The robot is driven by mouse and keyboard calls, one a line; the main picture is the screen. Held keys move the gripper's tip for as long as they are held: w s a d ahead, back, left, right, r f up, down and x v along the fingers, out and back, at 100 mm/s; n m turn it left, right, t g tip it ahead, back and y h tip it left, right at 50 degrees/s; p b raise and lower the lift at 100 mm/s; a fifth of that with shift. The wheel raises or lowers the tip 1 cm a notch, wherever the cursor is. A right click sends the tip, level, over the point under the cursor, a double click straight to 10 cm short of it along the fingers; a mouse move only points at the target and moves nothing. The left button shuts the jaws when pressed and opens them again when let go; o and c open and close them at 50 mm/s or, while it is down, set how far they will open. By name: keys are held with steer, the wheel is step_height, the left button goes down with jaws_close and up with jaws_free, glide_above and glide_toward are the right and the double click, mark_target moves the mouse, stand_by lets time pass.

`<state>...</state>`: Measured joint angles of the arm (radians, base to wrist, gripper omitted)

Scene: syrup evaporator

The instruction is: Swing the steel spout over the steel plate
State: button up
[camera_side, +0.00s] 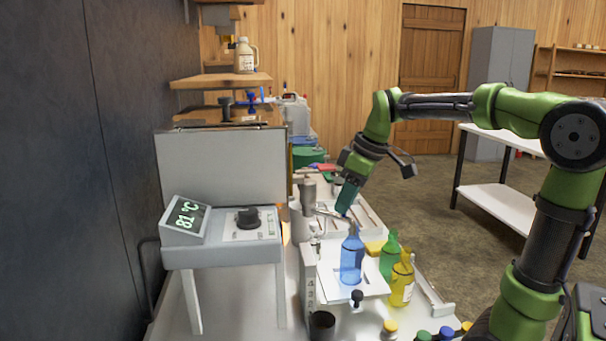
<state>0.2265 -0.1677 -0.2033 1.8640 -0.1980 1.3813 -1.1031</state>
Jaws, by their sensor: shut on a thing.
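The steel spout (329,212) is a thin arm reaching right from an upright steel cylinder (308,195). Its outer end is at the tip of my gripper (344,212), which is shut on it. The spout's end is close above the mouth of a blue bottle (351,258); I cannot tell whether it is exactly over the mouth. The blue bottle stands upright on the pale steel plate (374,285). My gripper hides part of the spout's end.
A green bottle (389,256) and a yellow bottle (402,280) stand right of the plate. A black cup (321,325) and several coloured caps are at the front. A white table (506,139) is behind right.

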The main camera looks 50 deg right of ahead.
steer(key=shift+d, duration=0.6)
steer(key=shift+d, duration=0.15)
steer(key=shift+w+d, duration=0.35)
steer(key=shift+d, duration=0.65)
steer(key=shift+w+d, duration=0.55)
steer(key=shift+d, duration=0.25)
steer(key=shift+w, duration=0.1)
